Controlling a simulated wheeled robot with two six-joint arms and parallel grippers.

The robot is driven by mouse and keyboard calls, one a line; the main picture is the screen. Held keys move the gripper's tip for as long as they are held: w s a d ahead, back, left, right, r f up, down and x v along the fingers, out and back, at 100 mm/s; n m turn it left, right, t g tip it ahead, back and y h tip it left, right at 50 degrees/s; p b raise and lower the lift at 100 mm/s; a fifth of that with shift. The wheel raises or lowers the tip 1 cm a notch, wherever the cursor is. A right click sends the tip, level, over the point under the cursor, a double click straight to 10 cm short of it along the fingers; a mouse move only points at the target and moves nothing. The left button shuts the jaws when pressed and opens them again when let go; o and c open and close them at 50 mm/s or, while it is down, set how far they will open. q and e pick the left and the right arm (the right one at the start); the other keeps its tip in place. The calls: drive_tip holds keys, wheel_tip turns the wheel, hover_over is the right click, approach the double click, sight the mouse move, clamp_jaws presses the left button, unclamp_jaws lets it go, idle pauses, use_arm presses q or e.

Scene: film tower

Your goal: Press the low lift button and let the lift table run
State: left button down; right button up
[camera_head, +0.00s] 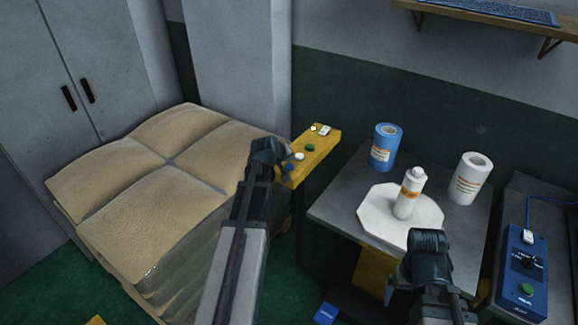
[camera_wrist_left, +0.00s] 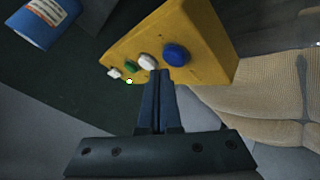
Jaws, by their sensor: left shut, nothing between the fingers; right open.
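A yellow control box (camera_head: 322,146) stands beside the stacked sacks. In the left wrist view the yellow box (camera_wrist_left: 200,40) carries a blue button (camera_wrist_left: 176,55), a white button (camera_wrist_left: 147,62), a green button (camera_wrist_left: 131,66) and a small white piece (camera_wrist_left: 114,72) at the far end. No label shows which is the low lift button. My left gripper (camera_head: 287,158) is shut and empty, its fingertips (camera_wrist_left: 159,73) close by the white and blue buttons. I cannot tell whether they touch. My right gripper (camera_head: 428,238) is open over the front of the grey table. The lift table is not clearly visible.
Stacked tan sacks (camera_head: 150,165) fill the left. The grey table (camera_head: 335,212) holds a blue roll (camera_head: 385,147), a white bottle (camera_head: 410,193) on a white octagonal plate (camera_head: 375,222), and a white roll (camera_head: 470,178). A blue control box (camera_head: 522,275) is at the right.

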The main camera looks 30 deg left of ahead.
use_arm(q)
drive_tip(key=shift+f, duration=0.2)
drive_tip(key=shift+f+b, duration=0.25)
drive_tip(key=shift+b, duration=0.1)
